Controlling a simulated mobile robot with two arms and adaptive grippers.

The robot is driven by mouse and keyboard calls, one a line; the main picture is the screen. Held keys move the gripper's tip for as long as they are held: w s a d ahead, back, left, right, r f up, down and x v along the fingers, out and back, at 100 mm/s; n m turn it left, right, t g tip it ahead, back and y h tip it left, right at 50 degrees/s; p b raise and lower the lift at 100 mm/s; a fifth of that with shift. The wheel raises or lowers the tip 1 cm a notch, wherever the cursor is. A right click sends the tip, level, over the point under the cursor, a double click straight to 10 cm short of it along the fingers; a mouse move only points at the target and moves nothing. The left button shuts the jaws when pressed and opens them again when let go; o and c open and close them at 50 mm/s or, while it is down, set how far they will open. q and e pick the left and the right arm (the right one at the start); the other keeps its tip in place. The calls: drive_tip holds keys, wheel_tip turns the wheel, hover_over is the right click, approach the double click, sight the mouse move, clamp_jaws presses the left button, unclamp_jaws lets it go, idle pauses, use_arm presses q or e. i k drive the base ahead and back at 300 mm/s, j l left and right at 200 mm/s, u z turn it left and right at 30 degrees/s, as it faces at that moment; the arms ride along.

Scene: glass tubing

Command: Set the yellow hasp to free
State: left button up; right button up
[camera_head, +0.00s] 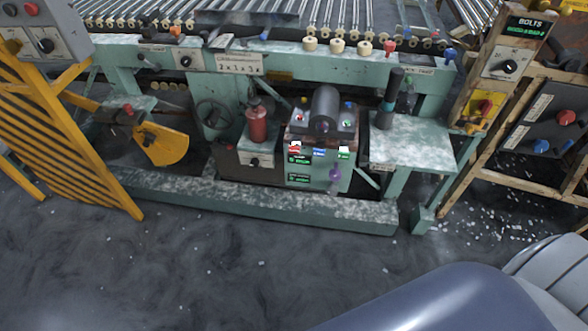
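I cannot tell for sure which part is the yellow hasp. A small yellow piece with a red part on it (483,110) sits on the wooden post at the right, below the BOLTS sign; it is too small to tell how it is set. A larger yellow fan-shaped plate (168,147) hangs low at the left of the green machine, beside the striped yellow frame. Neither of my grippers is in view.
The green machine (300,208) with rollers along its top spans the middle. A red bottle-like part (256,122) and a dark cylinder (325,108) stand on it. A yellow striped frame (62,140) is at left. The grey floor (250,270) in front is mostly clear; white bits lie at right.

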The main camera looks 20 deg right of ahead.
sight(469, 127)
drive_tip(key=z, duration=1.9)
